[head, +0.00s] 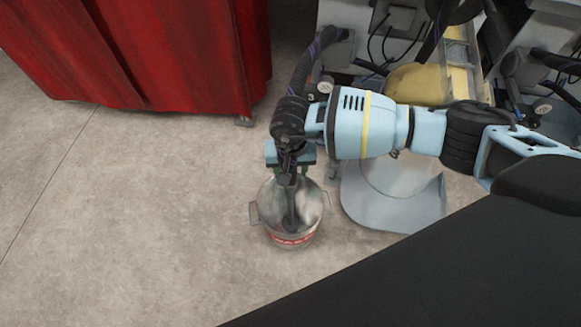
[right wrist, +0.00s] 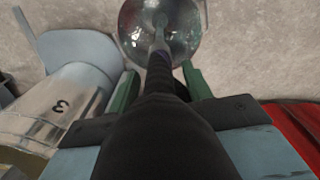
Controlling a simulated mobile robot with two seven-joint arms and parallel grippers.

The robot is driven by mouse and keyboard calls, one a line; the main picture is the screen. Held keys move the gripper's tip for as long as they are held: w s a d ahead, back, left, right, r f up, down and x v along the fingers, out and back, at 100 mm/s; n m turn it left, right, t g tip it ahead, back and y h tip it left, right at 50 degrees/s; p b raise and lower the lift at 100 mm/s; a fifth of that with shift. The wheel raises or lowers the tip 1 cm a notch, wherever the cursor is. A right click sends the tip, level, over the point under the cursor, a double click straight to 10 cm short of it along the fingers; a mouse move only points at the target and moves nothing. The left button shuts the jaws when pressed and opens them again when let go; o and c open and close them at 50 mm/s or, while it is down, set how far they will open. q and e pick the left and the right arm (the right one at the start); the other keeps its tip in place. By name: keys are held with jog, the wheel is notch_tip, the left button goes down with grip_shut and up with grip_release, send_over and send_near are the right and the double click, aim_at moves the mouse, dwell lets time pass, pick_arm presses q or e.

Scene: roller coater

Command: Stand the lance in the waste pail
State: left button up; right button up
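The waste pail (head: 267,224) is a shiny metal pail with side handles and a red band, upright on the floor. It also shows in the right wrist view (right wrist: 137,48). The lance (head: 291,212) has a dark body and a thinner lower part that reaches into the pail. In the right wrist view the lance (right wrist: 158,110) runs down between the green fingers. My right gripper (head: 289,168) is over the pail, pointing down. Its fingers stand on both sides of the lance, with gaps visible near the tips. My left gripper is out of view.
A red curtained unit (head: 140,55) stands at the back left. Right of the pail are a grey floor plate (head: 385,212), a yellow object (head: 415,82) and machinery with cables. The floor to the left is clear.

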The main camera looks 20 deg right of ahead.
jog(key=shift+o, duration=0.2)
jog(key=shift+r, duration=0.45)
notch_tip(320, 180, up, 7)
jog(key=shift+f+p, duration=0.1)
jog(key=shift+p, duration=0.95)
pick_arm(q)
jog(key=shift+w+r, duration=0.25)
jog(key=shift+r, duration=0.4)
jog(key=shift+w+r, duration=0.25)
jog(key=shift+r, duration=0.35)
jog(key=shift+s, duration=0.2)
